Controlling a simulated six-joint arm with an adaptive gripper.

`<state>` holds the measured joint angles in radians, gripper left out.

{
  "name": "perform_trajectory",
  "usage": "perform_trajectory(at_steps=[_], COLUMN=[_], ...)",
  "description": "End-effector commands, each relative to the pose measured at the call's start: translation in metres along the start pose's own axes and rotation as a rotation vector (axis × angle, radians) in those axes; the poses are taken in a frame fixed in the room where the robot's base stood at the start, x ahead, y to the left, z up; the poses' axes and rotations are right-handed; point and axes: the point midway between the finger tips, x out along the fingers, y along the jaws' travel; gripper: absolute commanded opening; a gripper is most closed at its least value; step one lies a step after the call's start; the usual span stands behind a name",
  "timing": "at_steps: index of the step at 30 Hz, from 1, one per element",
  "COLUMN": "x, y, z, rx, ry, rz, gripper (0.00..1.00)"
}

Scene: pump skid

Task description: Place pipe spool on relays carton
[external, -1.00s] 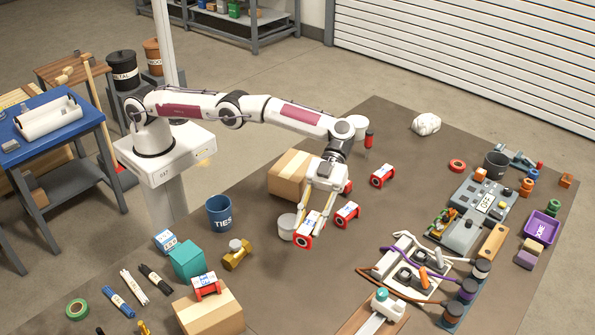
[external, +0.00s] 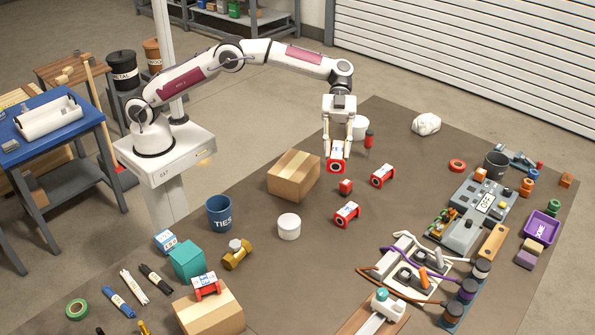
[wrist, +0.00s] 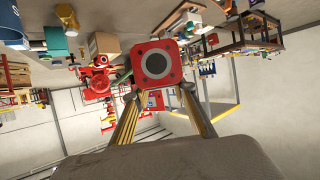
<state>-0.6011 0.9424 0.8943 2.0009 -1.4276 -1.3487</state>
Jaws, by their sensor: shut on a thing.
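My gripper (external: 338,145) is shut on a red and white pipe spool (external: 336,163), held in the air to the right of a cardboard carton. The spool's square red end with a dark round bore shows between the fingers in the wrist view (wrist: 157,65). That closed carton (external: 294,176) stands in mid-table with a bare top. A second carton (external: 208,312) at the front left bears another pipe spool (external: 206,286). I cannot read a relays label on either carton. Two more pipe spools lie on the table (external: 347,214) and further back (external: 383,176).
A small red block (external: 346,186) lies below my gripper. A white pot (external: 289,227) and a blue TIES cup (external: 219,213) stand in front of the middle carton. A white tub (external: 361,128) and red cylinder (external: 369,139) stand behind. Equipment fills the right side.

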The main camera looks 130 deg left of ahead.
Motion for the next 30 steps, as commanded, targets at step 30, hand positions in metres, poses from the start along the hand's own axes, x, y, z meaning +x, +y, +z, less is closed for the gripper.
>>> perform_trajectory(at_steps=[30], x=[-0.153], y=[0.069], z=[0.062], rx=[-0.111], ry=[0.002], rz=[-0.222], gripper=[0.00])
